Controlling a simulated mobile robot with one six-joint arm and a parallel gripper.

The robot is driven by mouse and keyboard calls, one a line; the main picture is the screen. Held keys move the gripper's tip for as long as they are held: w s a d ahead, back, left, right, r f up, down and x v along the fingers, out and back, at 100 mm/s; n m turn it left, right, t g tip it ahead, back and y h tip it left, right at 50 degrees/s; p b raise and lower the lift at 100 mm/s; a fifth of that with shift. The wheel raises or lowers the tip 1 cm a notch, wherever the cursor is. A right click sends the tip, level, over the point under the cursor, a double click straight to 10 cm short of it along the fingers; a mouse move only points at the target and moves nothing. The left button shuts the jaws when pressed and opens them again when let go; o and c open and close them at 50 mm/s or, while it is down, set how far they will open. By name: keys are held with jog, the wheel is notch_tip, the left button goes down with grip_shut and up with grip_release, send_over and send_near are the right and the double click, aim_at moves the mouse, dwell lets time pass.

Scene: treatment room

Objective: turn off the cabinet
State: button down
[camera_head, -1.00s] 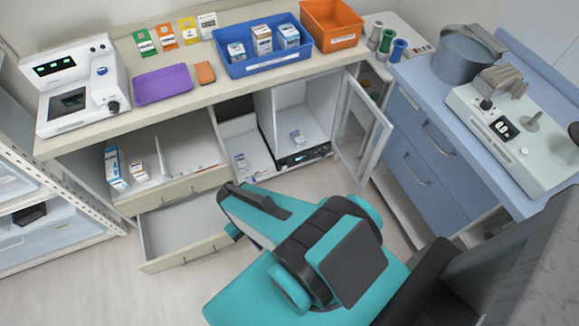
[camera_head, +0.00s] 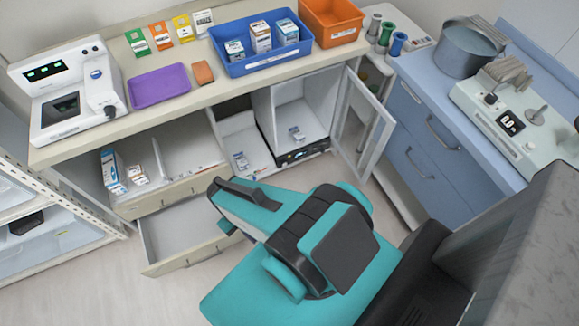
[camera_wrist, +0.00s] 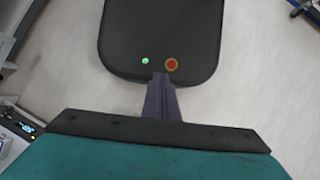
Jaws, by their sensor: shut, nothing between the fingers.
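The cabinet is a white box (camera_head: 311,128) standing under the beige counter, with its glass door (camera_head: 357,130) swung open to the right.
The blue drawer unit (camera_head: 432,147) is to the right. A grey surface (camera_head: 535,250) is close at the lower right. Bare floor lies before the cabinet.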

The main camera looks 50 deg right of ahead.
jog(key=w+d+f+n+t+y+b, duration=0.2)
jog(key=w+d+f+n+t+b, duration=0.1)
jog(key=w+d+f+b, duration=0.8)
jog(key=w+d+f+n+t+y+b, duration=0.3)
jog(key=w+d+f+b, duration=0.25)
jog(key=f+b, duration=0.65)
jog(key=d+f+n+t+h+b, duration=0.1)
jog(key=d+f+n+t+b, duration=0.2)
jog(key=d+b, duration=0.9)
jog(key=s+d+f+n+t+h+b, duration=0.1)
jog(key=d+f+n+t+b, duration=0.2)
jog(key=d+b, duration=0.8)
jog(key=d+f, duration=0.2)
jog(key=d, duration=0.6)
jog(key=shift+d+t+h+b, duration=0.2)
jog(key=shift+t+h+b, duration=0.15)
jog(key=shift+t+h, duration=0.05)
jog(key=shift+f, duration=0.2)
